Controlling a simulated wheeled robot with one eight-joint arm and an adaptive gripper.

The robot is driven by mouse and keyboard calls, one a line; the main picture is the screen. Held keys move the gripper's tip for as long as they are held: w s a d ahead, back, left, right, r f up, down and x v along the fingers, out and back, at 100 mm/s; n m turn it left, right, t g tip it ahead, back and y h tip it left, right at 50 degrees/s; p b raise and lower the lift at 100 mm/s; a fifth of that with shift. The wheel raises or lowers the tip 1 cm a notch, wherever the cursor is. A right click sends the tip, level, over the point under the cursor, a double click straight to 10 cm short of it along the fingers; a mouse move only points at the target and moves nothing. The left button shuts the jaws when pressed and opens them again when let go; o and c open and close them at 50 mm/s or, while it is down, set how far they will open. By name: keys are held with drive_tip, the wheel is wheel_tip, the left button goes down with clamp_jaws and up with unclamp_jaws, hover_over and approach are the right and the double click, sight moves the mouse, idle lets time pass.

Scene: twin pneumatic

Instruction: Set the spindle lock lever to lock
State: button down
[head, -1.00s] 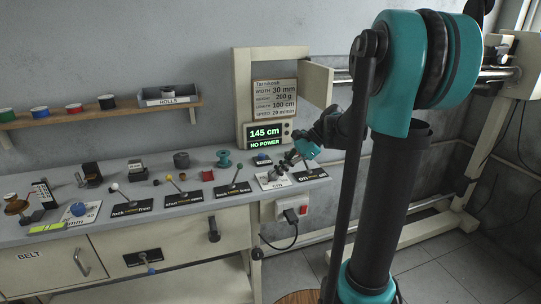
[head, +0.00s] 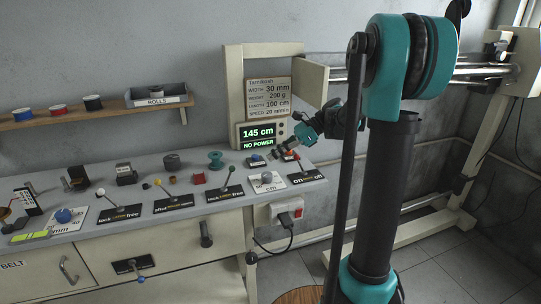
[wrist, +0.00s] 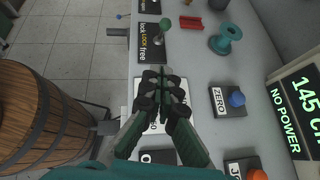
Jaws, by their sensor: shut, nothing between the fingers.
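Two levers stand on black "lock/free" plates on the bench. One has a green knob (head: 233,169) and sits right of centre. The other has a white knob (head: 101,191) and sits further left. I cannot tell from the small middle words which is the spindle lock lever. The green-knobbed lever also shows at the top of the wrist view (wrist: 165,24), tilted, beyond my fingertips and apart from them. My gripper (head: 277,154) is shut and empty, above the right part of the bench. In the wrist view my closed fingers (wrist: 163,72) hide part of a white dial plate (wrist: 149,128).
A yellow-knobbed lever (head: 159,183) stands between the two lock levers. A teal spool (head: 216,160) and red block (head: 199,178) stand behind. The ZERO button (wrist: 237,99) and display (head: 259,136) are close to my gripper. A wooden barrel (wrist: 38,112) stands beside the bench.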

drive_tip(key=x, duration=0.7)
drive_tip(key=a, duration=0.2)
drive_tip(key=shift+s+a, duration=0.2)
drive_tip(key=shift+a, duration=0.05)
drive_tip(key=shift+a+r, duration=0.25)
drive_tip(key=shift+a, duration=0.6)
drive_tip(key=shift+a, duration=0.1)
drive_tip(key=shift+s+a+r+h, duration=0.1)
drive_tip(key=shift+a+r+h, duration=0.1)
drive_tip(key=shift+r+h, duration=0.1)
